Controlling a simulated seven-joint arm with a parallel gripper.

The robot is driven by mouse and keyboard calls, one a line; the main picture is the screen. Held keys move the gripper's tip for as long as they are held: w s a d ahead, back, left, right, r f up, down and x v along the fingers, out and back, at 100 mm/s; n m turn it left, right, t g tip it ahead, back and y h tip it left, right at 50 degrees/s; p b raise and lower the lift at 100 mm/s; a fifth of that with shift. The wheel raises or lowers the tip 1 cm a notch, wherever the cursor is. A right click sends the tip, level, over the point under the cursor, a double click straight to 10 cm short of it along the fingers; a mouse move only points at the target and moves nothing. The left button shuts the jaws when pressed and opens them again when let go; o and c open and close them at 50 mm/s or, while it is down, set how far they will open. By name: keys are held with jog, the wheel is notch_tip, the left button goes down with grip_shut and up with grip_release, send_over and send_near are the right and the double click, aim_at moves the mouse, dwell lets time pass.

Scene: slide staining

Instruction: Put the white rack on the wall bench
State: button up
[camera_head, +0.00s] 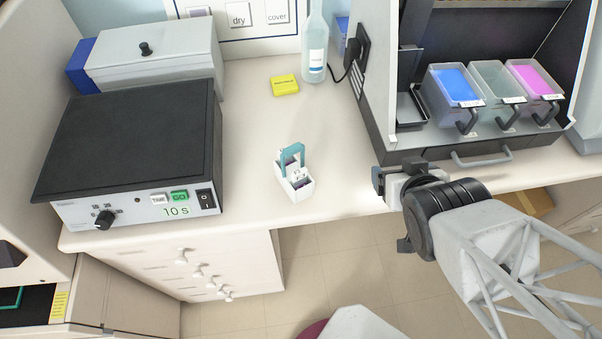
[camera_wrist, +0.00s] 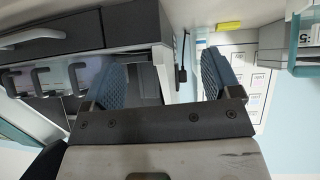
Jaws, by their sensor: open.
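The white rack (camera_head: 295,189) stands upright on the pale bench top (camera_head: 250,130), near its front edge, with a teal handle arched over it. Small white pieces show inside, too small to make out. In the wrist view, a teal-framed part at the upper right edge appears to be the rack's handle (camera_wrist: 294,35), cut off by the picture's edge. My gripper (camera_head: 393,180) is open and empty, to the right of the rack and apart from it, by the front of the staining station. Its two blue ribbed fingers stand wide apart in the wrist view (camera_wrist: 163,78).
A black-topped heater box (camera_head: 130,140) stands left of the rack. The staining station (camera_head: 375,140) holds blue, clear and pink jars at right. Bench around the rack is clear; its front edge is close.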

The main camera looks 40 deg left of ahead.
aim_at(303, 186)
jog(key=s+a+f+n+g+y, duration=0.1)
jog(key=s+a+y, duration=0.1)
jog(key=s+a, duration=0.1)
jog(key=s+a+f+n+y, duration=0.1)
jog(key=s+a+f+n, duration=0.1)
jog(key=s+a, duration=0.2)
jog(key=s+a+f+n+g+y, duration=0.1)
jog(key=s+a+y, duration=0.1)
jog(key=s+a, duration=0.1)
jog(key=shift+s+a+f+n+g+y, duration=0.2)
jog(key=shift+s+f+n+g+y, duration=0.05)
jog(key=shift+s+n+g+y, duration=0.1)
jog(key=shift+s+a+f+y, duration=0.15)
jog(key=shift+s+a+y, duration=0.1)
jog(key=shift+s, duration=0.15)
jog(key=shift+x, duration=1.3)
jog(key=shift+x, duration=2.6)
jog(key=shift+w, duration=0.1)
